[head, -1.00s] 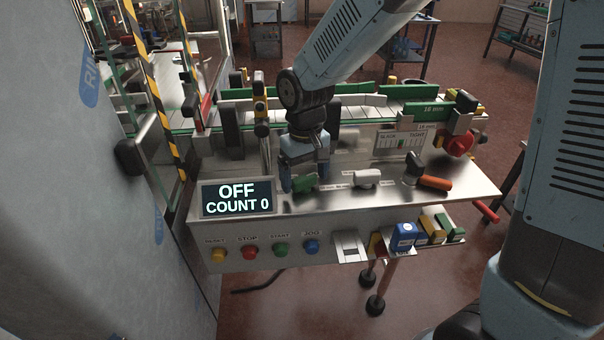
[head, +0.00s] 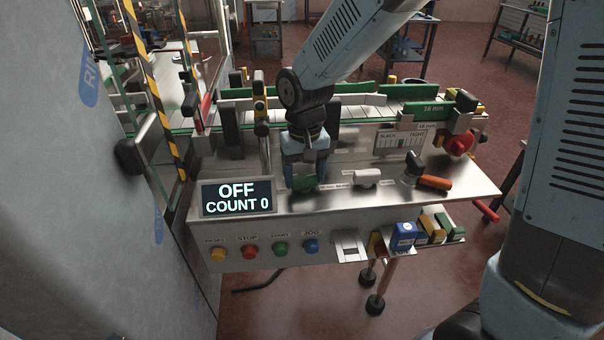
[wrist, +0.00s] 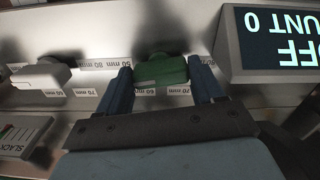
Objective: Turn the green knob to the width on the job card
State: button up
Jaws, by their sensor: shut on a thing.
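The green knob (head: 303,183) sits on the steel top of the machine panel, just right of the display. In the wrist view the green knob (wrist: 162,69) lies between the two blue fingers of my gripper (wrist: 163,82), its bar running roughly across from finger to finger. My gripper (head: 305,180) points down and is shut on the knob. Small millimetre labels ring the knob; 50, 60 and 70 mm are legible in the wrist view, and part of the scale is hidden by the fingers. I cannot make out a job card.
A display (head: 237,197) reading OFF, COUNT 0 stands close left of my gripper. A white knob (head: 366,178) and an orange handle (head: 434,183) are to the right. Push buttons line the front; green guide rails (head: 408,91) run behind.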

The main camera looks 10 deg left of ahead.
aim_at(305, 177)
jog(key=shift+a+m, duration=0.1)
jog(key=shift+m, duration=0.8)
jog(key=o, duration=1)
jog(key=shift+o, duration=0.2)
jog(key=shift+r, duration=0.1)
notch_tip(305, 177, up, 14)
jog(key=shift+f, duration=0.25)
